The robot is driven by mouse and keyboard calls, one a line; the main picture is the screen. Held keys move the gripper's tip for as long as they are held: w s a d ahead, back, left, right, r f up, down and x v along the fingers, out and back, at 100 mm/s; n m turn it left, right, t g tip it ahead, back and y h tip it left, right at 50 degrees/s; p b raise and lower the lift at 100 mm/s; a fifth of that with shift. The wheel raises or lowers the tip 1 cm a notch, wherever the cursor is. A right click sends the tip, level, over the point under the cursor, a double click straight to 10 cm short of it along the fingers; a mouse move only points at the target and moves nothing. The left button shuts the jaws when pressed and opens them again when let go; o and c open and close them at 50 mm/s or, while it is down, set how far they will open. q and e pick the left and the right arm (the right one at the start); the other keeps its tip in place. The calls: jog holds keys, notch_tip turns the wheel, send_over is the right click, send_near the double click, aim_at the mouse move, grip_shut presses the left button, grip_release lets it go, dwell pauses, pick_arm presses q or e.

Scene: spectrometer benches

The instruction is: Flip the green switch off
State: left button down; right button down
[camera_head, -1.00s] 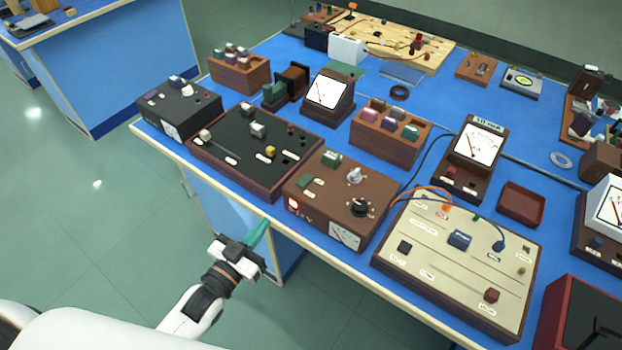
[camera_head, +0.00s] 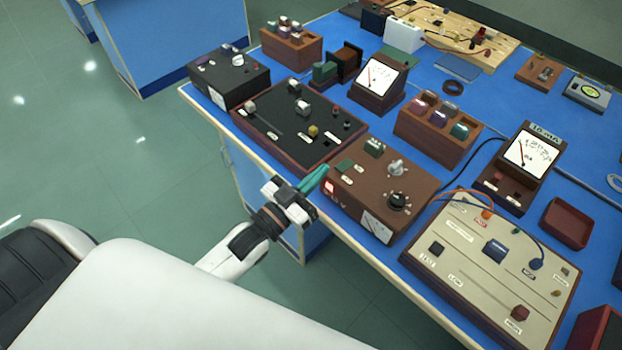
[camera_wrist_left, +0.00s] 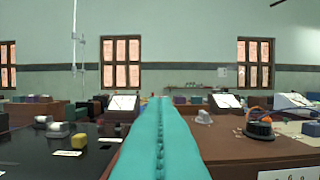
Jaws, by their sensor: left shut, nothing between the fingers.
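The brown box (camera_head: 380,184) stands at the front edge of the blue bench. A flat dark-green switch (camera_head: 344,166) is on its top near the left corner, and a raised green block (camera_head: 374,148) sits farther back. A lit red lamp (camera_head: 330,188) is on the box's front left. My left gripper (camera_head: 318,176), with teal fingers, is shut and empty at the box's left front corner, close to the flat green switch. In the left wrist view the shut fingers (camera_wrist_left: 160,140) fill the middle and hide part of the box. I cannot tell whether they touch it. My right gripper is not in view.
A black panel box (camera_head: 290,135) lies close on the left. A cream panel (camera_head: 455,270) with wires stands on the right. A wooden block holder (camera_head: 438,138) and a meter (camera_head: 378,82) stand behind. Open floor is in front of the bench.

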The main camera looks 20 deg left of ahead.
aim_at(334, 176)
pick_arm(q)
jog(key=p+x, duration=0.1)
jog(key=x, duration=0.5)
jog(key=shift+r, duration=0.15)
jog(key=f, duration=0.3)
jog(key=shift+s+a+f, duration=0.1)
jog(key=shift+s+f, duration=0.1)
jog(key=shift+f, duration=0.1)
jog(key=shift+s+f, duration=0.1)
jog(key=shift+f, duration=0.3)
